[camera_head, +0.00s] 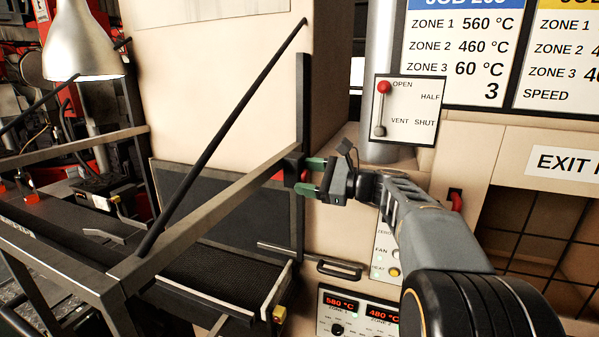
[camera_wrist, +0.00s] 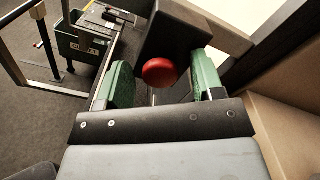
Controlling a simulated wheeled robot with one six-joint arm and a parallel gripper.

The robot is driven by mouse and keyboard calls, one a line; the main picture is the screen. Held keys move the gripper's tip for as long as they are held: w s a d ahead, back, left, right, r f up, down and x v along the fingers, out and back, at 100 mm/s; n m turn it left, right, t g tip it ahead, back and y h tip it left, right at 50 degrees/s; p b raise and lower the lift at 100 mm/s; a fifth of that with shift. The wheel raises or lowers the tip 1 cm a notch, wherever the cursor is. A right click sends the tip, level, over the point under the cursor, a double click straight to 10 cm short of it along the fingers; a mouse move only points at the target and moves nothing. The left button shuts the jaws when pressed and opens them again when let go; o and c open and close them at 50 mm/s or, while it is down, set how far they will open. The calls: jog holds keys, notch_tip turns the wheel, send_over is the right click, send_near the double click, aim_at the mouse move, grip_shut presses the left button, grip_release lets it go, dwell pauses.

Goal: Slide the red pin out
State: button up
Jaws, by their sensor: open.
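The red pin shows as a round red knob (camera_wrist: 160,72) in the wrist view, in front of a dark block or bracket. In the head view a small red part of it (camera_head: 304,176) shows at the dark bracket on the upright post. My gripper (camera_head: 308,177) is open, with its two green fingers apart, one above and one below the knob in the head view. In the wrist view the green fingers stand on either side of the knob, with a gap visible to each. The pin's shaft is hidden behind the knob.
A slanted metal rail (camera_head: 215,203) and a thin black strut (camera_head: 220,135) run left of my gripper. A dark mesh belt (camera_head: 215,280) lies below. A lever panel with a red knob (camera_head: 384,87) is above right. A bar handle (camera_head: 339,269) sits below.

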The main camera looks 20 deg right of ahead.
aim_at(287, 174)
jog(key=shift+x, duration=1.05)
